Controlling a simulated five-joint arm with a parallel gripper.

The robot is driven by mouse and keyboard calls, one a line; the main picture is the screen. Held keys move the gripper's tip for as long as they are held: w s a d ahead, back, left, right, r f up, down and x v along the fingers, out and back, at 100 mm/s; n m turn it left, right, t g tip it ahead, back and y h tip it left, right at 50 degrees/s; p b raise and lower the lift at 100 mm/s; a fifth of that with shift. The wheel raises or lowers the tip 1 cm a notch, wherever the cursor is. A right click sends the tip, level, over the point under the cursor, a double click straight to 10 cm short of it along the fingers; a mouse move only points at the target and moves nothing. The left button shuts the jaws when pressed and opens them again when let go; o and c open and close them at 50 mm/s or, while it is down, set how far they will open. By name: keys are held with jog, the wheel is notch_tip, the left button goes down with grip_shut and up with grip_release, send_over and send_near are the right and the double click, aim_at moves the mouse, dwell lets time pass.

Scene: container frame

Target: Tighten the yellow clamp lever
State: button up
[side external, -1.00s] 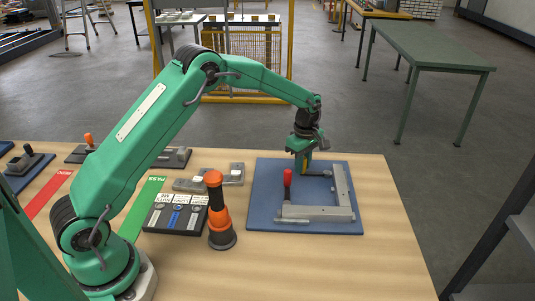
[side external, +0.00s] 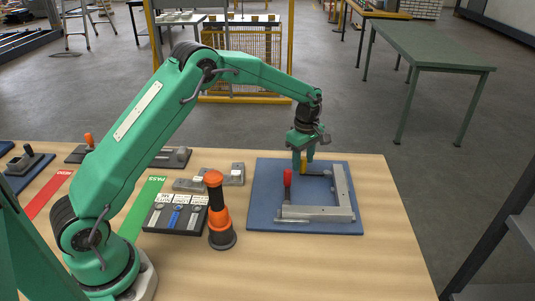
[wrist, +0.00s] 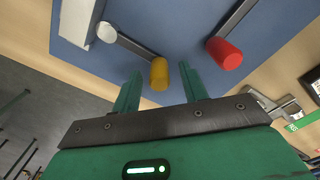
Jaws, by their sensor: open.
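The yellow clamp lever (side external: 303,168) is at the far side of the blue plate (side external: 265,215), below my gripper (side external: 303,157). In the wrist view, the yellow lever's capped end (wrist: 159,74) lies between the lines of the two green fingers of my gripper (wrist: 160,71), with space on both sides. The fingers are open and hold nothing. The lever's dark arm runs to a pale round pivot (wrist: 107,32) beside the grey frame (side external: 342,190). A red-handled lever (side external: 288,178) stands nearby; its red end shows to the right in the wrist view (wrist: 225,54).
An orange and black tool (side external: 219,215) stands upright left of the plate, near a dark box (side external: 175,219) with labelled switches. Grey metal parts (side external: 188,185) lie behind it. The wooden tabletop (side external: 345,265) is clear in front of the plate.

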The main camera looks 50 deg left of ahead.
notch_tip(320, 180, up, 6)
jog(key=shift+r, duration=0.1)
dwell(0.4)
jog(key=shift+r, duration=0.1)
jog(key=shift+s+r, duration=0.15)
jog(key=shift+r, duration=0.1)
jog(key=s+r+m+t, duration=0.3)
jog(key=s+r+m, duration=0.6)
jog(key=s+r, duration=0.55)
jog(key=s+f+m+t, duration=0.1)
jog(key=s+m, duration=0.8)
jog(key=s, duration=1.1)
jog(key=shift+f+t, duration=0.25)
jog(key=shift+t, duration=0.55)
